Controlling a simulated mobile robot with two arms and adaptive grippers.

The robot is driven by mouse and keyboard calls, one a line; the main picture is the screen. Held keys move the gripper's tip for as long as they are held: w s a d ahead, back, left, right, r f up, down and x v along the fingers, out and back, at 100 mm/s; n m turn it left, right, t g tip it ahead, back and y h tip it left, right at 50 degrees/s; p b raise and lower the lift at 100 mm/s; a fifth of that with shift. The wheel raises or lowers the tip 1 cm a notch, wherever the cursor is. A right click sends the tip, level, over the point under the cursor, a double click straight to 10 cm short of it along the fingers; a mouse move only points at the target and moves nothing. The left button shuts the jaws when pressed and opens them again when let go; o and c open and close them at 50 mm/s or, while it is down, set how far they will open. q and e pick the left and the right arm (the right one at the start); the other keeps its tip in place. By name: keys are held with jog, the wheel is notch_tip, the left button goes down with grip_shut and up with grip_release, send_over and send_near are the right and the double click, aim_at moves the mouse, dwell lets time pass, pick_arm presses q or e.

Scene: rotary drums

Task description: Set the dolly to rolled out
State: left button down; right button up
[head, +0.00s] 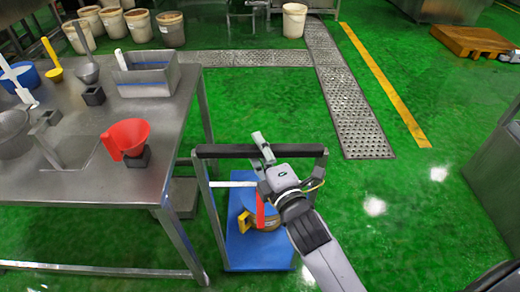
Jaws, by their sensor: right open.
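The dolly has a blue flat deck (240,254), grey side posts and a black handle bar (225,150) across its top. It stands on the green floor just right of the steel table. My right gripper (252,159) is open at the handle bar, right of its middle. One finger reaches up over the bar in the picture and the other shows below it. I cannot tell whether the fingers touch the bar. My wrist and arm hide part of the dolly's right side. My left gripper is not in view.
The steel table (100,185) holds a red scoop (125,137) and a grey bin (145,80). Open green floor lies behind and right of the dolly, with a grated drain (355,115).

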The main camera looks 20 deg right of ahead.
jog(key=shift+c, duration=0.3)
grip_shut()
dwell(0.5)
